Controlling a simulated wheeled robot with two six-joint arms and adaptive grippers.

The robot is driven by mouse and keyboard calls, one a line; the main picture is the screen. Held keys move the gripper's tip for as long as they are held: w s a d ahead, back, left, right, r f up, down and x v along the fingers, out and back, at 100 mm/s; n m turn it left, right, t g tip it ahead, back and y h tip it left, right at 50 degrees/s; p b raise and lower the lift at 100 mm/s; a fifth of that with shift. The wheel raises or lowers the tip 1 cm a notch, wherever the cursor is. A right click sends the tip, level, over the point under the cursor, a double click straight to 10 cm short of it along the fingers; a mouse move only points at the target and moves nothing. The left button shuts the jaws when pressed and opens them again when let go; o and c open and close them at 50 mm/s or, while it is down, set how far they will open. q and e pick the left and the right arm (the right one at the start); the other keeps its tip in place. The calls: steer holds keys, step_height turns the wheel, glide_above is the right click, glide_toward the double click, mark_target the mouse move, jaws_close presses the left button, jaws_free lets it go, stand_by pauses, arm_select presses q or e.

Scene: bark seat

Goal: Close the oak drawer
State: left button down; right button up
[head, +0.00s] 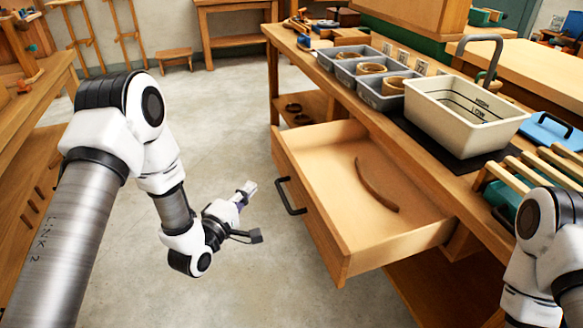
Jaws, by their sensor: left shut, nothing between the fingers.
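The oak drawer (322,226) is pulled well out of the workbench (463,205) on the right. A black bar handle (288,196) is on its front face, which looks toward the left. A curved brown strip (375,188) lies inside the drawer. My left gripper (248,189) is shut and empty, over the floor to the left of the drawer front. A gap shows between it and the handle. My right arm shows at the right edge, but its gripper is not in view.
A slatted wooden rack (540,172) is near my right arm. Another wooden bench (40,120) stands at left. The floor (230,110) between is clear.

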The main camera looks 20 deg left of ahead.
arm_select(q)
steer(key=b, duration=0.1)
glide_toward(288, 159)
steer(key=w+a, duration=0.3)
steer(key=shift+w+d+f+b, duration=0.1)
steer(key=shift+w+d+b, duration=0.1)
steer(key=shift+w+d, duration=0.7)
steer(key=shift+w+d+f+b, duration=0.1)
steer(key=shift+w+d+b, duration=0.05)
steer(key=shift+w+d, duration=0.75)
arm_select(e)
steer(key=shift+f, duration=0.9)
arm_select(q)
steer(key=shift+s+d, duration=0.1)
steer(key=shift+d, duration=0.1)
